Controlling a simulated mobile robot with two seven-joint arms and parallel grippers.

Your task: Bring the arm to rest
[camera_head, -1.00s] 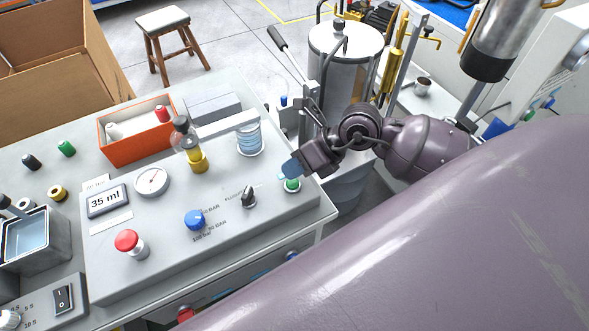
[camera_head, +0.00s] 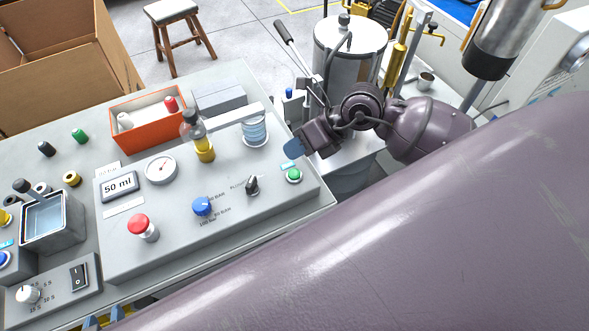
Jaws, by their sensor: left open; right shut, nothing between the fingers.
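My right gripper (camera_head: 292,148) comes in from the right, its blue fingertips shut and empty. It hangs just behind the green button (camera_head: 294,174) at the right end of the grey test panel (camera_head: 150,255), apart from the button. My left gripper (camera_head: 104,318) shows only as blue fingertips, apart from each other, at the bottom edge near the panel's front. The rest of it is hidden or out of view.
The panel carries a red button (camera_head: 139,225), a blue knob (camera_head: 202,206), a black switch (camera_head: 252,185), a gauge (camera_head: 161,169) and a bottle (camera_head: 203,148). Behind stand an orange tray (camera_head: 150,132) and a metal tank (camera_head: 345,65). My large purple arm link fills the lower right.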

